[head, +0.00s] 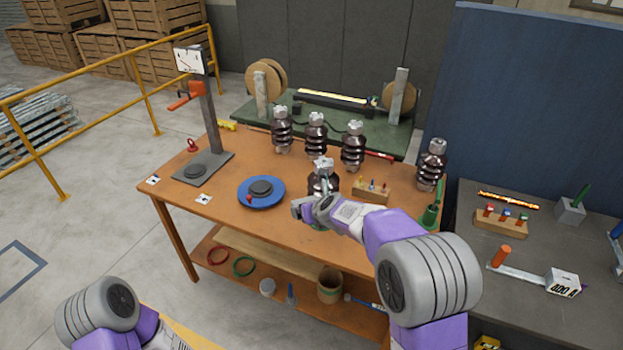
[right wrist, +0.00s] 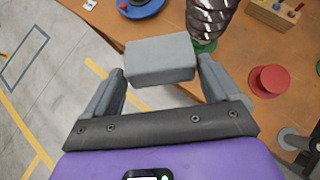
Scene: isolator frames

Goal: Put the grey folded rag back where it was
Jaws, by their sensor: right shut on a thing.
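The grey folded rag (right wrist: 160,58) is a pale grey block between the two fingers of my right gripper (right wrist: 161,72) in the right wrist view. My right gripper is shut on it, near the table's front edge. In the head view my right gripper (head: 308,208) is just in front of the nearest brown ribbed insulator (head: 321,180), and I cannot clearly make out the rag there. The insulator also shows beyond the rag in the right wrist view (right wrist: 212,15). My left arm shows at the lower left of the head view, but its gripper is out of view.
The orange-brown workbench (head: 225,213) carries a blue round plate (head: 246,201), a stand with a dial (head: 190,62), a small wooden block with coloured pegs (head: 365,195) and several more insulators. A green holder (head: 430,216) stands at the right edge. A lower shelf holds rings and a pot.

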